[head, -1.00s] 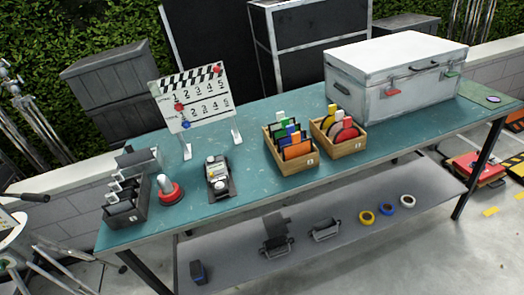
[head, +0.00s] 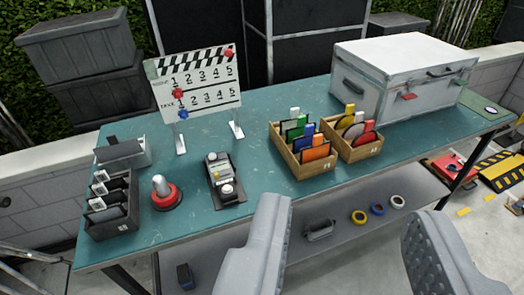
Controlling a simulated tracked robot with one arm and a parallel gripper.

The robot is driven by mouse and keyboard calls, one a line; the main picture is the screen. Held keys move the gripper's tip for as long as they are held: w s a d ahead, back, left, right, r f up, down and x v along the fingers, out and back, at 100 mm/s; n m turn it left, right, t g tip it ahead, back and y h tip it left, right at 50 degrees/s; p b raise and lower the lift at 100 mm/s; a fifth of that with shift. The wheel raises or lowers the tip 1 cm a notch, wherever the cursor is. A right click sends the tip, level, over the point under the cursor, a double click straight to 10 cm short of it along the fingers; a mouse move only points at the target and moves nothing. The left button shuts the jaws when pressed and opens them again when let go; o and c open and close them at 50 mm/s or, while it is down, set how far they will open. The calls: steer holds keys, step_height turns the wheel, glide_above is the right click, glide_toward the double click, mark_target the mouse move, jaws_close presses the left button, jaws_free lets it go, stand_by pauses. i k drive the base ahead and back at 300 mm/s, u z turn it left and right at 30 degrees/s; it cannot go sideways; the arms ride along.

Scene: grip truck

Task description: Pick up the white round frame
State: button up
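The white round frame (head: 353,130) stands in the right wooden box (head: 361,153) on the teal table, between a yellow round frame (head: 346,117) and a red round frame (head: 367,138). Its lower part is hidden by the box and the red frame. My gripper (head: 346,212) is open and empty, with its two grey fingers wide apart at the bottom of the view. In the picture the fingers are below the boxes, in front of the table's front edge.
The left wooden box (head: 307,172) with several square coloured frames stands right beside the right box. A large white case (head: 398,75) is close behind. A clapperboard (head: 195,84), red-based button (head: 165,193) and dark tray (head: 112,220) stand left. The table between is partly clear.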

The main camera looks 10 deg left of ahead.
mark_target(355, 129)
steer(key=u, duration=0.15)
steer(key=i, duration=1)
steer(key=z, duration=0.1)
